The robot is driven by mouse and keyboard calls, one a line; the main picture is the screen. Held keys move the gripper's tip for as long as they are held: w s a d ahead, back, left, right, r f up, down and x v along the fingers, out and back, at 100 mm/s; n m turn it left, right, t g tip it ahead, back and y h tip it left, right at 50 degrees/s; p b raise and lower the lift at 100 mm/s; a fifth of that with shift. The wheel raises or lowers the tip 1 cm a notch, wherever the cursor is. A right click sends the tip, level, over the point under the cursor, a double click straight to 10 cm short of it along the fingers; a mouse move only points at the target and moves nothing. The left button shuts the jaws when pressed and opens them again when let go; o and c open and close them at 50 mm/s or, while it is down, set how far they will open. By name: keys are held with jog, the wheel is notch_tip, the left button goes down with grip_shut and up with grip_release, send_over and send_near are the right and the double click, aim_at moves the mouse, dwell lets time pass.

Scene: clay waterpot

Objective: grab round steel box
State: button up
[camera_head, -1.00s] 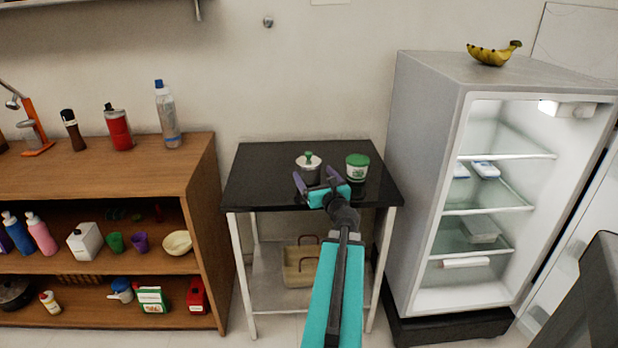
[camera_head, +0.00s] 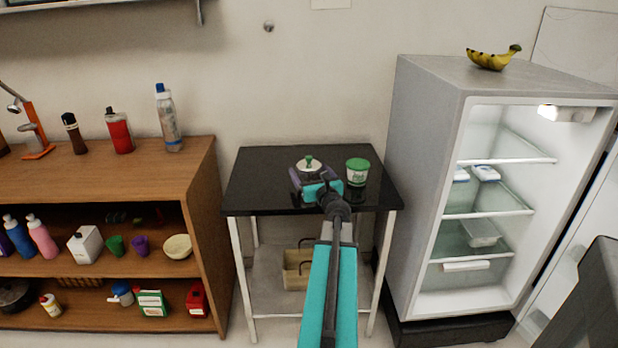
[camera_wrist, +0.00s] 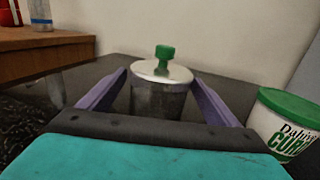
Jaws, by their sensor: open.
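The round steel box (camera_wrist: 160,98) is a short cylinder with a shiny lid and a green knob. It stands upright on the black-topped table (camera_head: 250,191). In the head view its lid (camera_head: 309,165) shows above my gripper (camera_head: 307,184), which hides its lower body. In the wrist view my gripper (camera_wrist: 160,100) is open, with one purple finger on each side of the box. I cannot tell whether the fingers touch it. The lower front of the box is hidden behind the gripper's dark palm edge.
A white curd tub (camera_head: 357,173) with a green lid stands close to the right of the box. A wooden shelf (camera_head: 206,180) with bottles is left of the table. An open fridge (camera_head: 420,180) with bananas (camera_head: 490,60) on top is to the right.

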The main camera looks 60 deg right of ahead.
aim_at(305, 161)
jog(key=shift+p+x, duration=0.3)
jog(key=shift+x, duration=2.35)
jog(key=shift+r, duration=0.1)
jog(key=c, duration=1.2)
jog(key=shift+c, duration=0.2)
jog(key=shift+r, duration=0.75)
notch_tip(305, 161, up, 2)
jog(key=shift+r+p, duration=0.1)
jog(key=shift+p, duration=0.3)
jog(key=s+r, duration=0.1)
jog(key=s, duration=1.5)
jog(key=shift+b, duration=0.35)
